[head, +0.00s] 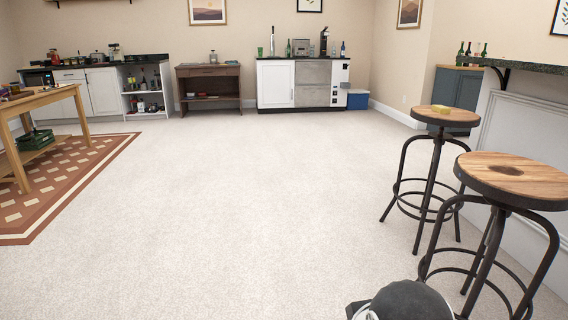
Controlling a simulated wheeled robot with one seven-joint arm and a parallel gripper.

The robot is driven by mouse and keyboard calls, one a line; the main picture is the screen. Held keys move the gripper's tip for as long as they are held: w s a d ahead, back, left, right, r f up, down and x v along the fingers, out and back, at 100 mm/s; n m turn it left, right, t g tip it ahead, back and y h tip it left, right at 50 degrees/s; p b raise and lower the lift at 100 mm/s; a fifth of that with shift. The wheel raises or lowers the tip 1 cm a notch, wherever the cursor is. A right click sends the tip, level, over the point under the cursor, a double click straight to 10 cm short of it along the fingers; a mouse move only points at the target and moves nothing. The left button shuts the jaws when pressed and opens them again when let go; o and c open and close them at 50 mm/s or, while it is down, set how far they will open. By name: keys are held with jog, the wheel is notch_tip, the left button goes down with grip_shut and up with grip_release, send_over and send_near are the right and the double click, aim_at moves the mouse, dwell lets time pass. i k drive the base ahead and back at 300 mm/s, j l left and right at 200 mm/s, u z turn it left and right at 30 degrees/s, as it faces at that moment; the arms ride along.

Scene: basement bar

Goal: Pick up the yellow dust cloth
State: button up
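A small yellow item, which looks like the folded yellow dust cloth (441,108), lies on the wooden seat of the farther bar stool (462,117). It is small in the head view, so its folds cannot be made out. A dark rounded part with a white edge, which looks like part of my arm, shows at the bottom edge, right of the middle. It is well short of the cloth. The fingers of my gripper are not visible.
A nearer stool (545,178) stands at the right, beside the bar counter (540,68). Open pale carpet (240,190) fills the middle. A wooden table (45,98) stands on a red patterned rug (60,185) at left. Cabinets (275,84) line the back wall.

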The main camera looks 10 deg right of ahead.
aim_at(441, 109)
jog(key=i+z, duration=0.1)
jog(key=i, duration=0.5)
jog(key=i+z, duration=0.1)
jog(key=i, duration=0.5)
jog(key=i+j+z, duration=0.15)
jog(key=i, duration=0.4)
jog(key=i+j+z, duration=0.1)
jog(key=i, duration=0.5)
